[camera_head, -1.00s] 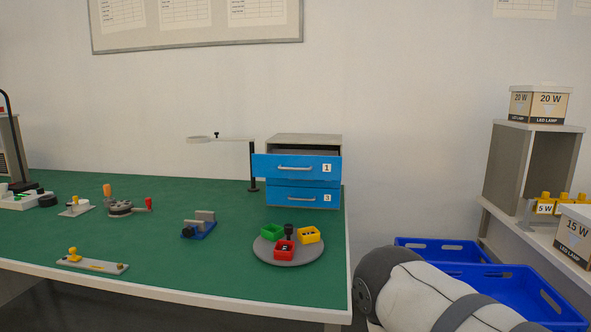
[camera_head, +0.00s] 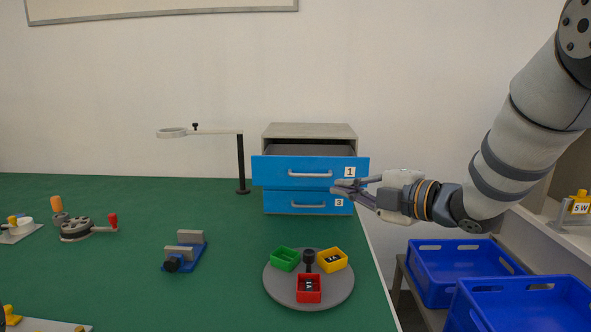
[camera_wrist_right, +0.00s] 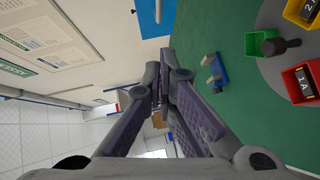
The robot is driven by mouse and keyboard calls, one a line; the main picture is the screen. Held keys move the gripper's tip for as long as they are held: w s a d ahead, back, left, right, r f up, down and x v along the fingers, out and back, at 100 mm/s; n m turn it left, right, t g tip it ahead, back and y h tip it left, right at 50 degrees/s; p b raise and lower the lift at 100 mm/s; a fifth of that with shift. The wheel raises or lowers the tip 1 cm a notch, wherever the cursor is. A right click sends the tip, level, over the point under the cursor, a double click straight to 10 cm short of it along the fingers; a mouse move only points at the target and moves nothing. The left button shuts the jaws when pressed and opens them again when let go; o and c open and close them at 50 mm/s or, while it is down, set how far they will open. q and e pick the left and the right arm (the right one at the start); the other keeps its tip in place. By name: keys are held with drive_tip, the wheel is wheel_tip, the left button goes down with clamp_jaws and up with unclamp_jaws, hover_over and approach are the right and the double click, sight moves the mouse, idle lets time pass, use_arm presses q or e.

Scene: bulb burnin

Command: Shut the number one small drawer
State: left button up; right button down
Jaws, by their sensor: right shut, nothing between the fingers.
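The number one small drawer (camera_head: 290,172) is the upper blue drawer of a small grey cabinet (camera_head: 308,131). It stands pulled out, with its open top showing, a silver handle and a label "1". The closed-looking number three drawer (camera_head: 285,202) is below it. My right gripper (camera_head: 338,188) is shut and empty, with its fingertips in front of the lower right of the drawer fronts; I cannot tell whether they touch. In the right wrist view the shut fingers (camera_wrist_right: 165,82) show, and a blue drawer front (camera_wrist_right: 148,14) is at the top edge. My left gripper is not in view.
A round grey turntable (camera_head: 343,290) with green, red and yellow bins stands in front of the cabinet. A magnifier lamp (camera_head: 240,160) stands left of it. A blue vise (camera_head: 186,254) is on the green table. Blue crates (camera_head: 445,280) are at the right.

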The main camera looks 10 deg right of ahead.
sight(313, 176)
drive_tip(key=d+x, duration=0.1)
drive_tip(key=x, duration=0.3)
drive_tip(key=w+b+x, duration=0.1)
drive_tip(key=x, duration=0.3)
drive_tip(key=d+x, duration=0.1)
drive_tip(key=x, duration=0.3)
drive_tip(key=shift+w+d+f, duration=0.1)
drive_tip(key=shift+w+d, duration=0.05)
drive_tip(key=shift+d, duration=0.15)
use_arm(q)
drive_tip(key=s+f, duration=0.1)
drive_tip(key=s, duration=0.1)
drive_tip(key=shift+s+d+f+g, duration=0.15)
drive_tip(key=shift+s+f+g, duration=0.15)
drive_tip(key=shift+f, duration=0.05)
